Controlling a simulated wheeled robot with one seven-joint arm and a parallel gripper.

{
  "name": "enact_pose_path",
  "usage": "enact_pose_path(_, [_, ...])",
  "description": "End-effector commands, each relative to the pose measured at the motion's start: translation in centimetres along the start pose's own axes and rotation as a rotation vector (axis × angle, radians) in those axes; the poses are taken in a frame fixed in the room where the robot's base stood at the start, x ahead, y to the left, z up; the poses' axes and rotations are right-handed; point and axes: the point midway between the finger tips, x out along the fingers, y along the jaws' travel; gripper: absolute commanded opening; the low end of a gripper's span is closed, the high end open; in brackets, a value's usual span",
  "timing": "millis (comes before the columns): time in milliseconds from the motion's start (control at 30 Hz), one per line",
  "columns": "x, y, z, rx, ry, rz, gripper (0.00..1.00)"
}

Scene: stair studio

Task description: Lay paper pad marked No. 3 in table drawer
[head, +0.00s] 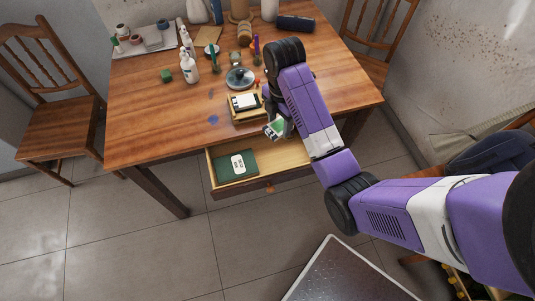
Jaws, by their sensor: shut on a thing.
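The table drawer (286,156) is pulled open at the front of the wooden table. A dark green pad with a white label (237,165) lies in its left part; I cannot read its marking. My gripper (275,129) is above the drawer's back middle, near the table's front edge. It is shut on a small green-and-white thing (276,126), mostly hidden by the gripper. I cannot tell its marking. A yellowish tray (238,117) stands on the table just behind, with a black-and-white pad-like thing (245,101) in it.
Chairs stand left (60,130) and back right (370,65). The drawer's right part looks bare where visible.

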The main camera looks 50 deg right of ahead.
Motion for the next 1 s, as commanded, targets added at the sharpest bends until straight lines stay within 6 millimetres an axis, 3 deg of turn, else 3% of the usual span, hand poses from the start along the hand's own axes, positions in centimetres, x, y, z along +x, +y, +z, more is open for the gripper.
enact_pose_path(33, [1.8, 0.0, 0.0, 0.001, 0.000, 0.000, 0.11])
enact_pose_path(100, [3.4, -0.1, 0.0, 0.001, 0.001, -0.004, 0.11])
enact_pose_path(500, [12.0, -0.1, 0.0, 0.003, 0.001, -0.004, 0.11])
enact_pose_path(1000, [17.4, 0.0, 0.0, 0.002, 0.000, -0.001, 0.11])
